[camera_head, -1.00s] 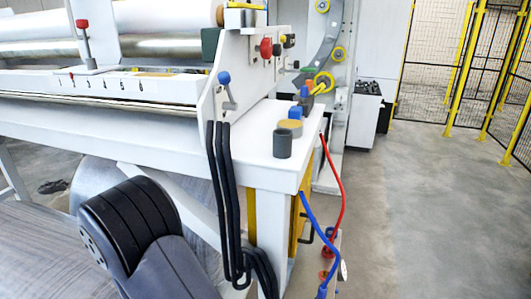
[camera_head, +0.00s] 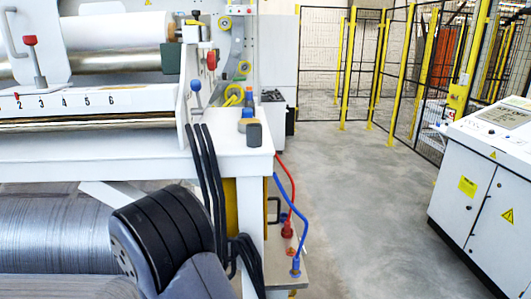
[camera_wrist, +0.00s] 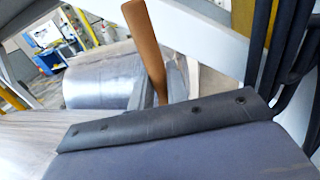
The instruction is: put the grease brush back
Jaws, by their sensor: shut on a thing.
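A brown wooden handle, which looks like that of the grease brush (camera_wrist: 147,45), stands up, slightly tilted, in the wrist view. My gripper (camera_wrist: 162,95) is shut on it, low on the handle. The bristle end is hidden behind the dark bolted bar of my own wrist. In the head view my arm covers the gripper and brush. A dark grey cylindrical cup (camera_head: 254,135) stands on the white end table (camera_head: 235,152) of the machine, apart from my arm. I cannot see into it.
A blue-topped item (camera_head: 246,114) is behind the cup. Black hoses (camera_head: 207,175) hang down in front of the end table. A red hose (camera_head: 289,180) and a blue hose (camera_head: 302,225) hang at its right side. Open floor (camera_head: 370,200) leads to a white control cabinet (camera_head: 480,195).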

